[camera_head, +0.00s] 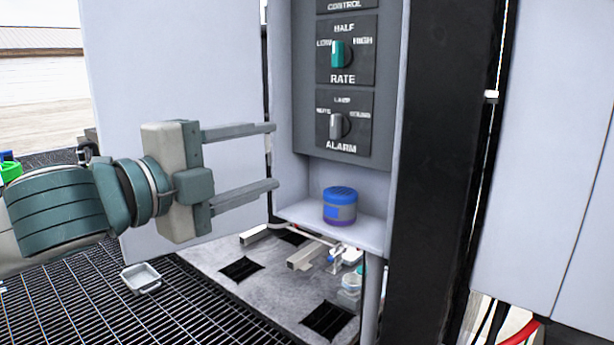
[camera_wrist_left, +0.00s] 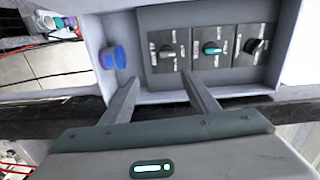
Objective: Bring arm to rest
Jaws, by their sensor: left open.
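My left gripper (camera_head: 275,156) reaches in from the left in the head view. Its two fingers are wide apart with nothing between them, in front of the open cabinet. In the left wrist view the open fingers (camera_wrist_left: 162,90) point toward the control panel (camera_wrist_left: 210,50). In the head view the panel (camera_head: 347,85) has a green RATE knob (camera_head: 338,54) and a grey ALARM knob (camera_head: 338,126). My right gripper is not in view.
A blue-lidded jar (camera_head: 340,206) stands on the cabinet shelf (camera_head: 300,212), below and right of the fingers. The open cabinet door (camera_head: 180,70) is behind my gripper. A small metal tray (camera_head: 141,278) lies on the grating. A dark post (camera_head: 440,170) stands right of the cabinet.

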